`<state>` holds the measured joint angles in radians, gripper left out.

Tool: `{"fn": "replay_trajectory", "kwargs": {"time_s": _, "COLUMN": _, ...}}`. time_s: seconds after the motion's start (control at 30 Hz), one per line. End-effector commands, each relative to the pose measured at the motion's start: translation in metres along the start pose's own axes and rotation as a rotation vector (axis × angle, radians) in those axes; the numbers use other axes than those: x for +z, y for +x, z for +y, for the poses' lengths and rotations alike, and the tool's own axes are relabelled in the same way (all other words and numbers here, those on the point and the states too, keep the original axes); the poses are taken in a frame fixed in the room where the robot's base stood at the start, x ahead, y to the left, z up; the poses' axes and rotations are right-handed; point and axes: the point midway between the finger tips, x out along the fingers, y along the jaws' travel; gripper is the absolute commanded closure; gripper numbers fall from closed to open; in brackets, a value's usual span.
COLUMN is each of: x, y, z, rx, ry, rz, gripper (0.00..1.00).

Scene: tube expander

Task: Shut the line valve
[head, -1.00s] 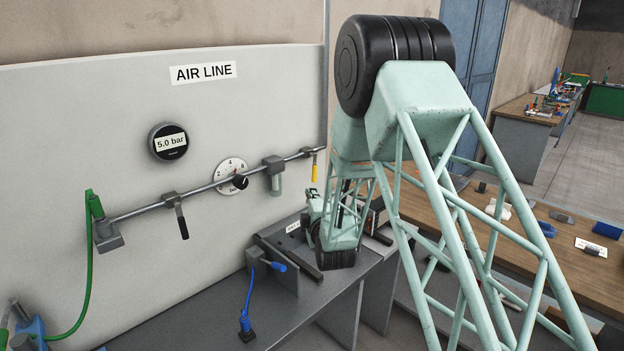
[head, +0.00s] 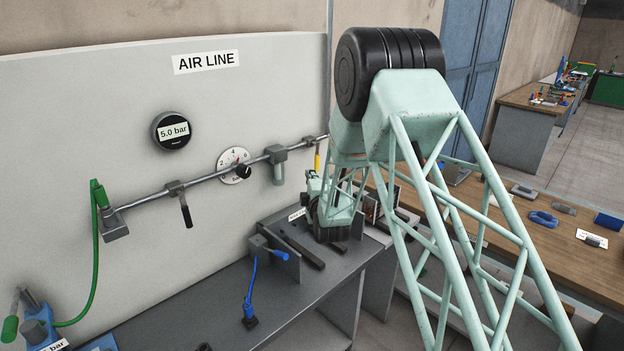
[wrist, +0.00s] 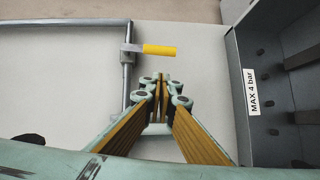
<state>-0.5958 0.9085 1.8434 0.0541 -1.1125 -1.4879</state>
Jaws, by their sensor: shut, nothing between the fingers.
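The air pipe (head: 217,175) runs along the grey panel. At its right end a yellow-handled valve (head: 317,160) hangs its handle down, crosswise to the pipe. In the wrist view the yellow handle (wrist: 160,50) points right from the pipe (wrist: 127,75). My gripper (wrist: 161,78) is shut and empty, its fingertips just short of the yellow handle with a small visible gap. In the head view my arm hides most of the gripper. A black lever (head: 186,210) also hangs from the pipe farther left.
A digital gauge (head: 172,131) reads 5.0 bar. A dial regulator (head: 235,166) and a grey fitting (head: 277,166) sit on the pipe. A grey box labelled MAX 4 bar (wrist: 280,90) stands close to the right of my gripper. Below is a dark bench (head: 215,285).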

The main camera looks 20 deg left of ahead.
Motion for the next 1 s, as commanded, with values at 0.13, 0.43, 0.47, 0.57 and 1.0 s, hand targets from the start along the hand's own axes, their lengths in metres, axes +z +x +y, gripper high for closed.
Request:
{"fn": "replay_trajectory", "kwargs": {"time_s": 0.13, "x": 0.000, "y": 0.019, "z": 0.001, "rx": 0.001, "ry": 0.000, "rz": 0.000, "gripper": 1.00}}
{"fn": "replay_trajectory", "kwargs": {"time_s": 0.43, "x": 0.012, "y": 0.049, "z": 0.001, "rx": 0.001, "ry": 0.000, "rz": 0.000, "gripper": 1.00}}
{"fn": "replay_trajectory", "kwargs": {"time_s": 0.47, "x": 0.014, "y": 0.051, "z": 0.001, "rx": 0.001, "ry": 0.000, "rz": 0.000, "gripper": 1.00}}
{"fn": "replay_trajectory", "kwargs": {"time_s": 0.57, "x": 0.021, "y": 0.057, "z": 0.000, "rx": 0.000, "ry": 0.000, "rz": 0.000, "gripper": 1.00}}
{"fn": "replay_trajectory", "kwargs": {"time_s": 1.0, "x": 0.028, "y": 0.065, "z": 0.000, "rx": 0.000, "ry": 0.000, "rz": 0.000, "gripper": 1.00}}
